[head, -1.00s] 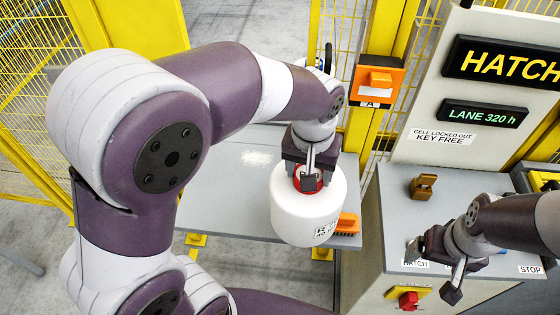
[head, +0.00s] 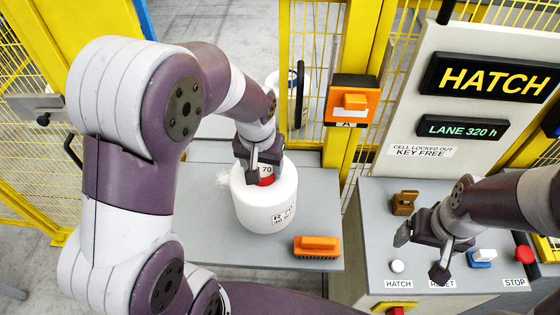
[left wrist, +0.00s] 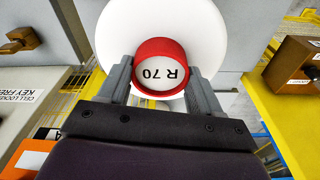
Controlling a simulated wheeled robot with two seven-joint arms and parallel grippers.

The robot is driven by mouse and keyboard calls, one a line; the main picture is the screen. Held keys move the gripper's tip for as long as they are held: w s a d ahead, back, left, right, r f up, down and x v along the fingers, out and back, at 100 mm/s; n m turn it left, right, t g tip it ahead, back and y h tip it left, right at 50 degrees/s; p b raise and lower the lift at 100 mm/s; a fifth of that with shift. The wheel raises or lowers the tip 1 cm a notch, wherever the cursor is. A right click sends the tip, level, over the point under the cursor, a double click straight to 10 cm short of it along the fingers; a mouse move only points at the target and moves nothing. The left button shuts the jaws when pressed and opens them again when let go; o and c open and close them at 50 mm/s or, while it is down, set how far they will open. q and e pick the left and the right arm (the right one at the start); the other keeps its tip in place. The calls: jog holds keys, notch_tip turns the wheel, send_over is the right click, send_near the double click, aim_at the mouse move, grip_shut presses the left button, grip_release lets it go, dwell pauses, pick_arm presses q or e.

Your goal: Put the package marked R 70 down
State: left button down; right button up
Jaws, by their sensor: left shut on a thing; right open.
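The package marked R 70 (head: 262,205) is a white bobbin with a red core (left wrist: 160,48), and its R 70 label faces me. My left gripper (head: 262,165) is shut on the red core from above. In the left wrist view its fingers (left wrist: 160,75) stand on either side of the core. The package is upright over the grey table (head: 215,240); I cannot tell whether its base touches the top. My right gripper (head: 422,254) is open and empty above the console (head: 368,240).
An orange brush (head: 317,246) lies on the table right of the package. The console bears a white button (head: 397,266), a red stop button (head: 523,253) and a brown knob (head: 404,203). Yellow fence posts stand behind. The table's front left is clear.

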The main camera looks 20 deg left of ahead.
pick_arm(q)
jog(key=a+f, duration=0.1)
jog(key=w+a+f, duration=0.1)
jog(key=a, duration=0.1)
jog(key=shift+w+a+p, duration=0.15)
jog(key=shift+a+p, duration=0.1)
jog(key=shift+p, duration=0.1)
jog(key=shift+a+f, duration=0.1)
jog(key=shift+f, duration=0.1)
notch_tip(320, 180, down, 4)
jog(key=shift+r+p, duration=0.1)
jog(key=shift+p, duration=0.6)
jog(key=c, duration=0.5)
grip_release()
jog(key=shift+s, duration=0.2)
jog(key=shift+c, duration=0.2)
jog(key=o, duration=0.4)
jog(key=shift+c, duration=0.2)
